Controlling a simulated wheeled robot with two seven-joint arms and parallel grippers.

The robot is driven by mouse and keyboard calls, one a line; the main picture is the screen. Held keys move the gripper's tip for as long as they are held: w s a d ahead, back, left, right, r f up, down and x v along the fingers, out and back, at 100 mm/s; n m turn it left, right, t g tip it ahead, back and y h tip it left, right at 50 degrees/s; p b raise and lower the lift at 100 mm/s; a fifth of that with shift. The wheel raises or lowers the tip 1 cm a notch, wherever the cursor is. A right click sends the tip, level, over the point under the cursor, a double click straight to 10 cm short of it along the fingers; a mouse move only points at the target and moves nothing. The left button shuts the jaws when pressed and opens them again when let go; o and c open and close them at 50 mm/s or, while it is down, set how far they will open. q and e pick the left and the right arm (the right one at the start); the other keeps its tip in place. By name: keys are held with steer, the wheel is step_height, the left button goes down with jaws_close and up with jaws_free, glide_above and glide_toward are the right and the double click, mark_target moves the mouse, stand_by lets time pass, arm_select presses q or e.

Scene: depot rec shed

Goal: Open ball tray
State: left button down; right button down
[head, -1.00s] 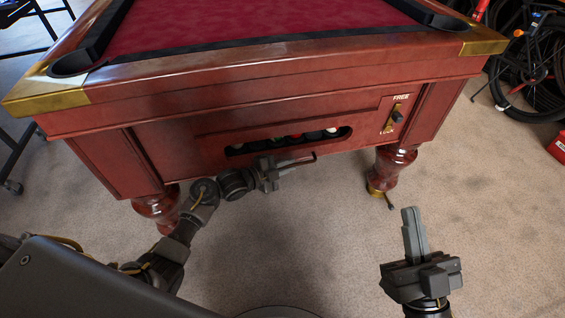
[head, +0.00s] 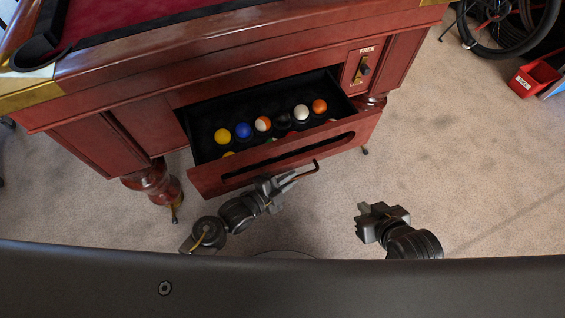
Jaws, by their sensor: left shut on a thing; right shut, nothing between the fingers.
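The ball tray (head: 205,180) is a dark-lined wooden drawer, pulled well out of the end of the red wooden pool table (head: 110,95). Several balls lie in it, among them a yellow ball (head: 222,136), a blue ball (head: 243,130), a white ball (head: 301,112) and an orange ball (head: 319,106). My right gripper (head: 362,217) is shut and empty, above the carpet to the right of the tray.
A knob (head: 363,68) marked FREE sits right of the tray opening. Table legs, one at left (head: 152,184), stand below. A bicycle (head: 500,25) and a red bin (head: 535,78) are at the upper right. The carpet (head: 460,150) on the right is clear.

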arm_select(q)
steer(key=shift+s+d, duration=0.25)
steer(key=shift+s, duration=0.45)
arm_select(e)
steer(key=shift+s+d+f+g+h, duration=0.3)
steer(key=shift+s+d+f+g, duration=0.2)
steer(key=shift+s+d+g, duration=0.15)
arm_select(q)
steer(key=c, duration=1.5)
jaws_free()
